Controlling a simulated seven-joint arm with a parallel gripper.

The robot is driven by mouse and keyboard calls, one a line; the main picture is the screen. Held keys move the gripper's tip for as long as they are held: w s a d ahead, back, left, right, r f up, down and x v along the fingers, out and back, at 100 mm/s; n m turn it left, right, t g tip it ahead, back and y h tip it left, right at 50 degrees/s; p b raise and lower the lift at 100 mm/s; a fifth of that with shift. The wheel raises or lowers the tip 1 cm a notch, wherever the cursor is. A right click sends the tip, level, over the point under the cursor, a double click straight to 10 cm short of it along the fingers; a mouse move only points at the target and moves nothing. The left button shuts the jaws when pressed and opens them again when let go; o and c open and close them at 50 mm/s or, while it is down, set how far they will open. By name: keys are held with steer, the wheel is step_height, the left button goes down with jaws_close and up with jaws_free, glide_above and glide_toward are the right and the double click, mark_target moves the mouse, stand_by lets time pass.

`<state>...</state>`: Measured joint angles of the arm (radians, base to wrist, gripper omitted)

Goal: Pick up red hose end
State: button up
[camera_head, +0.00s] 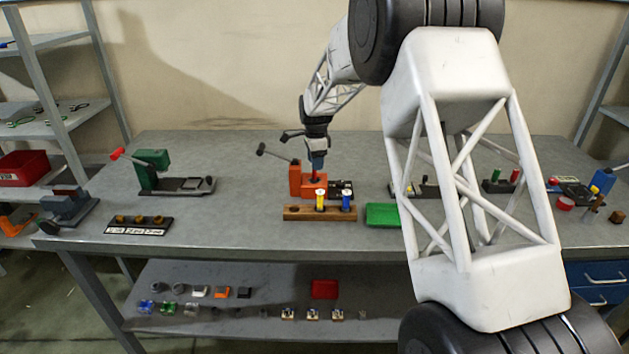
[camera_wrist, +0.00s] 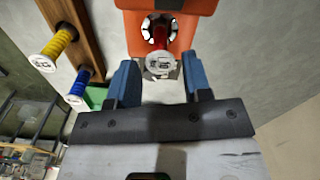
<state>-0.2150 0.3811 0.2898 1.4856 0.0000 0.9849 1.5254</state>
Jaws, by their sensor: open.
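A red piece with a pale, lettered round end (camera_wrist: 161,62) stands in the dark opening of an orange block (camera_wrist: 185,25) in the wrist view. It looks like the red hose end, but I cannot be sure. The orange block also shows in the head view (camera_head: 295,181), on the bench behind a wooden rack. My gripper (camera_wrist: 160,78) is open, its two blue fingers on either side of and just short of the pale end. Nothing is between the fingers. In the head view my gripper (camera_head: 317,163) points down over the orange block, hiding part of the red piece.
The wooden rack (camera_head: 297,212) holds a yellow-bodied piece (camera_head: 320,200) and a blue one (camera_head: 346,200), close to my gripper. A green tray (camera_head: 383,214) lies to the right. A green press (camera_head: 153,168) stands at left. Bench between press and rack is clear.

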mark_target(314, 179)
steer(key=shift+a+f, duration=0.15)
steer(key=shift+f, duration=2.4)
steer(key=shift+c, duration=0.3)
jaws_close()
